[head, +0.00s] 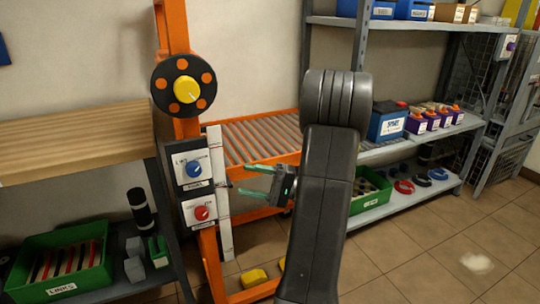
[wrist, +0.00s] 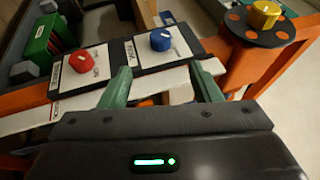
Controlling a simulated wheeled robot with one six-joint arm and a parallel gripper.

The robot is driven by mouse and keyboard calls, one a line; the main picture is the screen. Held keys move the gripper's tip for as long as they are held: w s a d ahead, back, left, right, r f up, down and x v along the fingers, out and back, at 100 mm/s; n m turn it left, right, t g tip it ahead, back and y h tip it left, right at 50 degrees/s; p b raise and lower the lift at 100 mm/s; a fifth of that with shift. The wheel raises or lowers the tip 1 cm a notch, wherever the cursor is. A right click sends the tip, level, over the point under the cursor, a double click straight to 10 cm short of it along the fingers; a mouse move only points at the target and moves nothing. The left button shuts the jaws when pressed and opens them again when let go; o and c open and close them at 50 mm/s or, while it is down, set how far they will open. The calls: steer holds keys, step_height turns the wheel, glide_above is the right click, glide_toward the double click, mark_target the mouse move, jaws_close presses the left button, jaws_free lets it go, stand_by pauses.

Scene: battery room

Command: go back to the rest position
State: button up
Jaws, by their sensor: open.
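My gripper (head: 260,181) is in the middle of the head view, its two green fingers apart and nothing between them. It points left towards the panels on the orange post (head: 208,255). In the wrist view my gripper (wrist: 165,85) faces a panel with a blue knob (wrist: 162,39) and a panel with a red knob (wrist: 80,61). In the head view the blue knob (head: 194,169) is above the red knob (head: 202,213). A gap to the panels shows in the head view. My arm hides part of the roller rack and shelf behind.
A black disc with orange spots and a yellow knob (head: 187,90) is higher on the post. A roller conveyor (head: 262,143) lies behind. A wooden bench (head: 75,143) and green bin (head: 103,262) are left. Shelves (head: 405,146) stand right; open tiled floor (head: 440,245) lies in front of them.

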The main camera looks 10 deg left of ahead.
mark_target(201, 171)
steer(key=b+x, duration=0.2)
steer(key=x, duration=1.1)
steer(key=shift+s+a, duration=0.15)
steer(key=shift+a, duration=0.05)
steer(key=shift+r, duration=0.1)
steer(key=shift+d, duration=0.15)
